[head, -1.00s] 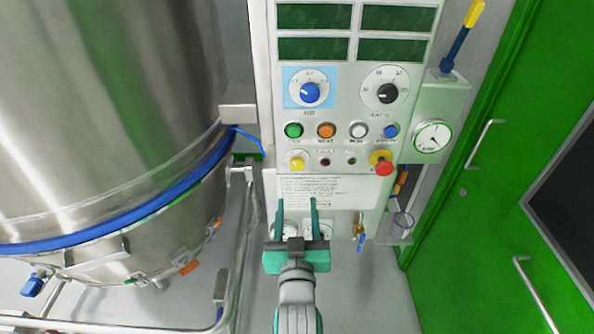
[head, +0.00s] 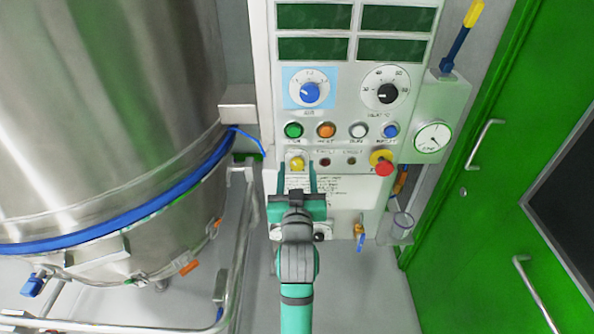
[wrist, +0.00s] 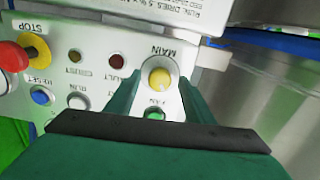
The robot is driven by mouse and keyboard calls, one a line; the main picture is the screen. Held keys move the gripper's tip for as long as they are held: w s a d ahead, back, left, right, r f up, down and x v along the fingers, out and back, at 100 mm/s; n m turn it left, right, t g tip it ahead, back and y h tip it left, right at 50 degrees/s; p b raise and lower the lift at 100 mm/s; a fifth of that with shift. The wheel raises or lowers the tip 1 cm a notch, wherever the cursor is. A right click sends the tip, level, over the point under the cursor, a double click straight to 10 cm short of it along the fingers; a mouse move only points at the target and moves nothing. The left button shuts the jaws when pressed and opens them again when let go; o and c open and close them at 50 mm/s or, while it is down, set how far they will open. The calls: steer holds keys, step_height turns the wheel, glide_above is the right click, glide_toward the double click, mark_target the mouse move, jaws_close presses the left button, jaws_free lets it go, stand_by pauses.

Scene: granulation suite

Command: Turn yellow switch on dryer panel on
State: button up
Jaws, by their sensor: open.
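The yellow switch (head: 296,163) is a small round knob on a pale base at the lower left of the dryer panel (head: 336,112). It also shows in the wrist view (wrist: 159,78), beside the label "MAIN". My gripper (head: 298,177) is open just below the switch in the head view, its fingers pointing up at the panel. In the wrist view the fingertips (wrist: 158,85) lie on either side of the knob, with nothing held. Whether they touch it, I cannot tell.
Green (head: 293,130), orange (head: 326,130), white and blue buttons sit in a row above the switch. A red emergency stop (head: 383,166) is to the right. A large steel vessel (head: 105,110) stands left, and a green door (head: 500,190) is right.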

steer(key=shift+w, duration=0.15)
steer(key=shift+c, duration=0.2)
steer(key=c, duration=1)
steer(key=shift+m, duration=0.4)
steer(key=m, duration=0.5)
steer(key=shift+m, duration=0.3)
steer(key=m, duration=0.5)
steer(key=shift+m, duration=0.4)
